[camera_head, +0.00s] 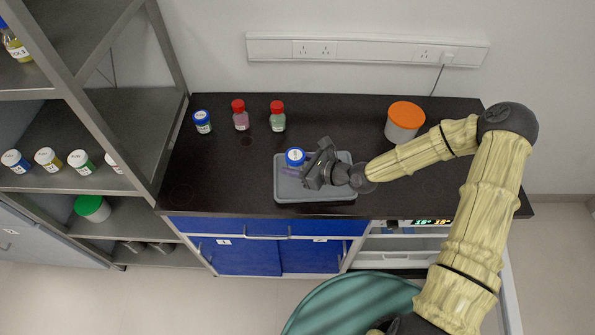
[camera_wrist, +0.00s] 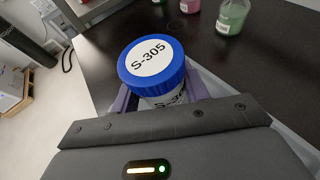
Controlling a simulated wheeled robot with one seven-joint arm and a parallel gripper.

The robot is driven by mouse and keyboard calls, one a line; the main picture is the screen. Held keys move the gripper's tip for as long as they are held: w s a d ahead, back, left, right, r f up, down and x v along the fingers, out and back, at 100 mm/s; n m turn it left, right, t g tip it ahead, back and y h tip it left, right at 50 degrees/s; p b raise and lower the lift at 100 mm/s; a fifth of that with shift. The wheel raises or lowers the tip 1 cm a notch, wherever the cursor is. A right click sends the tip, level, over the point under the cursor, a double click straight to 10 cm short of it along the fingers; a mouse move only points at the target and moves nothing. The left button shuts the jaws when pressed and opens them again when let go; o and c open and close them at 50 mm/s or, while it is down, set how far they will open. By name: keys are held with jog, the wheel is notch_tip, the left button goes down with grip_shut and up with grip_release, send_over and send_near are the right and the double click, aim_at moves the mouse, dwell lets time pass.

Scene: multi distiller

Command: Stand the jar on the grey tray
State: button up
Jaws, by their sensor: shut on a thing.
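A jar with a blue lid (camera_head: 295,156) labelled S-305 is upright between the fingers of my gripper (camera_head: 296,170). In the wrist view the same jar's lid (camera_wrist: 152,62) stands above the purple fingers, which are shut around its body. The grey tray (camera_head: 315,197) lies on the black bench, and the jar is over its back left part. Whether the jar's base touches the tray is hidden by my gripper.
A blue-lidded jar (camera_head: 202,122), two red-capped bottles (camera_head: 240,116) (camera_head: 277,117) and an orange-lidded tub (camera_head: 404,122) stand along the back of the bench. A metal shelf unit (camera_head: 125,110) with several jars rises at the left. The bench front right of the tray is clear.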

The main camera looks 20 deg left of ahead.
jog(key=shift+f, duration=0.2)
jog(key=shift+f, duration=1.9)
jog(key=shift+f, duration=0.1)
jog(key=o, duration=1)
